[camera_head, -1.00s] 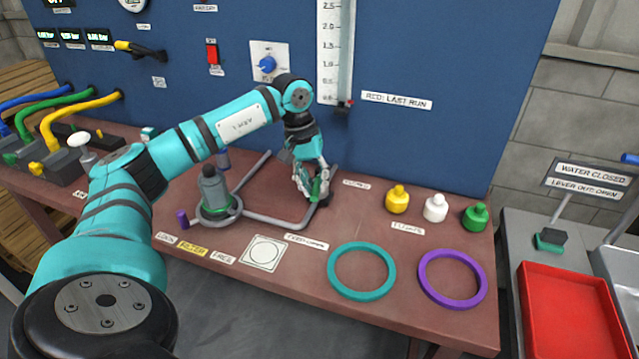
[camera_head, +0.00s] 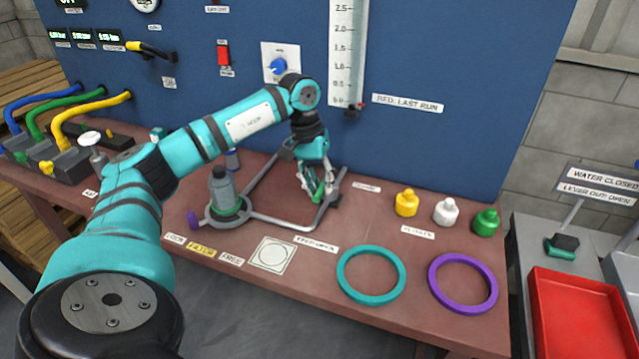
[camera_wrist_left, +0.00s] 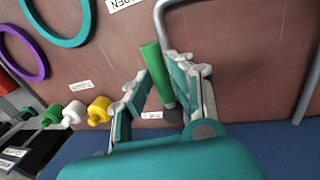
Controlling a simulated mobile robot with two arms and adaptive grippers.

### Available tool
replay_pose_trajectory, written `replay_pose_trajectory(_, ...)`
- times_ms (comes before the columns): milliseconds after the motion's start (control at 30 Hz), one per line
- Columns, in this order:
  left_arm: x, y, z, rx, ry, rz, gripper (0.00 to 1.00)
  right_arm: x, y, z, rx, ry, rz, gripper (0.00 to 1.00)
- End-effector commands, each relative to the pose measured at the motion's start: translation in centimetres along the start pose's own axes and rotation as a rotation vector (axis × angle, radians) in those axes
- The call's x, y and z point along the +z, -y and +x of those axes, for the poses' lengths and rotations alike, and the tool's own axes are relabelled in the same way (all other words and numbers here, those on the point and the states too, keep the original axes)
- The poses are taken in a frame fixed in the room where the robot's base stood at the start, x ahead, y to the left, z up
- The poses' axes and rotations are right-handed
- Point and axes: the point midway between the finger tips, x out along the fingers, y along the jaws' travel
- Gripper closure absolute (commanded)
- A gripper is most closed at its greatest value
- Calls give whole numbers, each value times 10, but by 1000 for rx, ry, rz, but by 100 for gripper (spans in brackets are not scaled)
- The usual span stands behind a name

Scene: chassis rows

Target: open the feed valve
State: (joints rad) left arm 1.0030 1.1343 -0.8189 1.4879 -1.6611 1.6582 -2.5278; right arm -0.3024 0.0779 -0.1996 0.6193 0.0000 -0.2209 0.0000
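The feed valve shows as a green handle (camera_wrist_left: 157,72) on a dark pivot, beside a grey pipe (camera_wrist_left: 172,10), in the left wrist view. In the head view the green handle (camera_head: 318,196) is partly hidden by my gripper, at the right side of the pipe loop on the bench. My left gripper (camera_head: 314,186) is down at the handle. In the left wrist view its two fingers (camera_wrist_left: 160,90) are apart, one on each side of the handle, with a gap visible on the left. My right gripper is not in view.
A label ending in "OPEN" (camera_head: 316,246) lies in front of the pipe loop. A grey bottle-shaped fitting (camera_head: 222,187) stands left of it. Teal (camera_head: 343,290) and purple (camera_head: 433,285) rings lie at the front right. Yellow (camera_head: 406,203), white (camera_head: 446,212) and green (camera_head: 486,221) weights stand behind them.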

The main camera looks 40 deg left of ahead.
Motion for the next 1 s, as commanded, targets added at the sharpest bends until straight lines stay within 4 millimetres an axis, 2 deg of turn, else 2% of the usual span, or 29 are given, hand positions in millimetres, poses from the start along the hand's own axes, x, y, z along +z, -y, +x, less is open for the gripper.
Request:
replay_pose_trajectory(33, -1, 0, -2, 0, -5, -2, 73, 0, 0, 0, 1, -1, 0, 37)
replay_pose_trajectory(133, -1, 0, -2, 0, -3, -2, 60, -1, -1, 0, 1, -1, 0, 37)
replay_pose_trajectory(467, 0, 0, -4, 0, 0, -2, 59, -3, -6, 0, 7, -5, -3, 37)
replay_pose_trajectory(567, 0, 0, -15, 1, -1, -3, 59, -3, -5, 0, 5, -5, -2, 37)
replay_pose_trajectory(1000, -1, 0, -102, 2, -4, -3, 59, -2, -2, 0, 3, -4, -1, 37)
